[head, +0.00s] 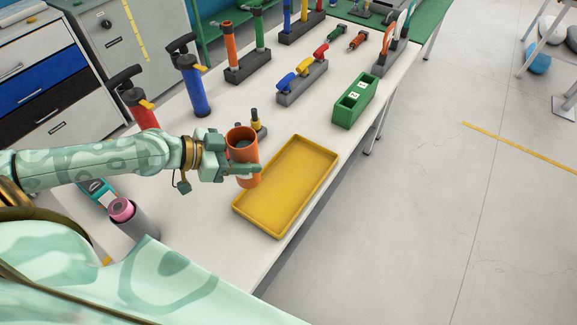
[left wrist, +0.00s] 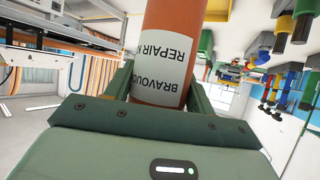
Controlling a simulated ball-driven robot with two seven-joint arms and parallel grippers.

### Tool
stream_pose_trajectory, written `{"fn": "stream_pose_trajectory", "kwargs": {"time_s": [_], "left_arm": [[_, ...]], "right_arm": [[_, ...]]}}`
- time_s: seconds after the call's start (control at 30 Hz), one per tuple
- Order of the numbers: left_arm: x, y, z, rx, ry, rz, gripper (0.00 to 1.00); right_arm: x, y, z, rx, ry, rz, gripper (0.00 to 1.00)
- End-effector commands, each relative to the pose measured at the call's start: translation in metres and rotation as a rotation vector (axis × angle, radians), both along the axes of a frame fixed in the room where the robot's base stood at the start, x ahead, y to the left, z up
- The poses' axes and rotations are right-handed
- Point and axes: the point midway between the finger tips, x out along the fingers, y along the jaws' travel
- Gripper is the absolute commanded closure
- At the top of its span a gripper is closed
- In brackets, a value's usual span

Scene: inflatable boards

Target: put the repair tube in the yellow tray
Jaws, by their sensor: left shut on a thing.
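The repair tube (head: 241,145) is an orange cylinder, upright with an open dark top. My left gripper (head: 246,169) is shut around its side. In the left wrist view the orange tube (left wrist: 174,25) sits between the fingers, with a white label reading "REPAIR" that appears upside down. The yellow tray (head: 286,186) lies on the white table just right of the tube. It is empty. The tube is at the tray's left edge in the head view; whether its base hangs over the rim or beside it is hard to tell. My right gripper is not in view.
Behind the tube stands a small black and yellow item (head: 256,121). A green box (head: 353,101) is beyond the tray. Red (head: 134,99) and blue (head: 190,78) pumps stand at left. A grey cup with a pink roll (head: 133,217) is nearer me.

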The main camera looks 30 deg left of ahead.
Motion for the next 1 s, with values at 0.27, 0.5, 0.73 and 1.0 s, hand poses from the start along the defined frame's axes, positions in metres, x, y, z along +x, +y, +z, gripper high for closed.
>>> {"fn": "stream_pose_trajectory", "kwargs": {"time_s": [0.27,0.5,0.73,1.0], "left_arm": [[0.039,-0.021,-0.018,-0.006,-0.002,0.003,0.68],[0.070,-0.037,-0.043,-0.004,0.001,0.003,0.68],[0.090,-0.048,-0.071,-0.004,0.001,0.001,0.68],[0.103,-0.055,-0.088,-0.002,0.001,0.000,0.68]], "right_arm": [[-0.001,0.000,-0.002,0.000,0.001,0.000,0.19],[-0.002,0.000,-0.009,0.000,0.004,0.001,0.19],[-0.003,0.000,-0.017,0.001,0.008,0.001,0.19],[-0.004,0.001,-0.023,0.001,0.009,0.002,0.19]]}}
